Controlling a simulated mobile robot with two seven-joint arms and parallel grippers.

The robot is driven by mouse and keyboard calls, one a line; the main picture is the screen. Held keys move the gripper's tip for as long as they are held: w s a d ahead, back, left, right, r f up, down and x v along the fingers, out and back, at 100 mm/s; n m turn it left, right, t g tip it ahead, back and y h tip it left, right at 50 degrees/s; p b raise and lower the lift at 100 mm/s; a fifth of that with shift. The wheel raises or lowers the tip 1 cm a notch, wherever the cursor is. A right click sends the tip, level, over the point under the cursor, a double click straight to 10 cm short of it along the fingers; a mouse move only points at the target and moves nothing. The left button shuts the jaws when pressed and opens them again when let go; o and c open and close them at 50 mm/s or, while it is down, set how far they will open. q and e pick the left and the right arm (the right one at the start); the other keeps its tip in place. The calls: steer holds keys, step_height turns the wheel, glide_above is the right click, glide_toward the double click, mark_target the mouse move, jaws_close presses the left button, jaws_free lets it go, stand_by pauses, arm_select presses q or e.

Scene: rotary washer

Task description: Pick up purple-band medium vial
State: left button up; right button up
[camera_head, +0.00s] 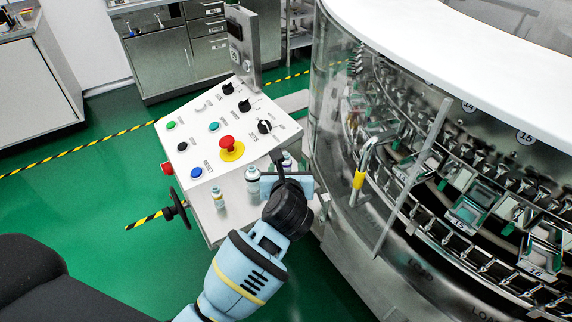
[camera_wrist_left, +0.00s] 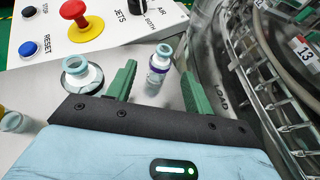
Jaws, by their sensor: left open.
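The purple-band vial (camera_wrist_left: 157,70) stands upright on the metal shelf of the control panel, with a teal rim and a purple band on its white label. In the head view a vial top (camera_head: 287,158) shows just behind my gripper, mostly hidden by it. My left gripper (camera_head: 284,180) is over the shelf. In the left wrist view its two green fingers (camera_wrist_left: 159,78) are open, one on each side of the purple-band vial in the picture. No contact shows; the depth between them is hard to tell. My right gripper is not in view.
A wider vial (camera_head: 252,180) stands close left of the gripper. A yellow-band vial (camera_head: 218,198) stands farther left. The control panel (camera_head: 205,135), with a red emergency button (camera_head: 229,144), rises behind. The glass-walled rotary washer (camera_head: 345,150) is close on the right.

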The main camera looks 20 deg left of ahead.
mark_target(286, 164)
arm_select(q)
steer(key=shift+x, duration=1.55)
steer(key=c, duration=1.1)
step_height(286, 164, up, 10)
steer(key=shift+p, duration=0.5)
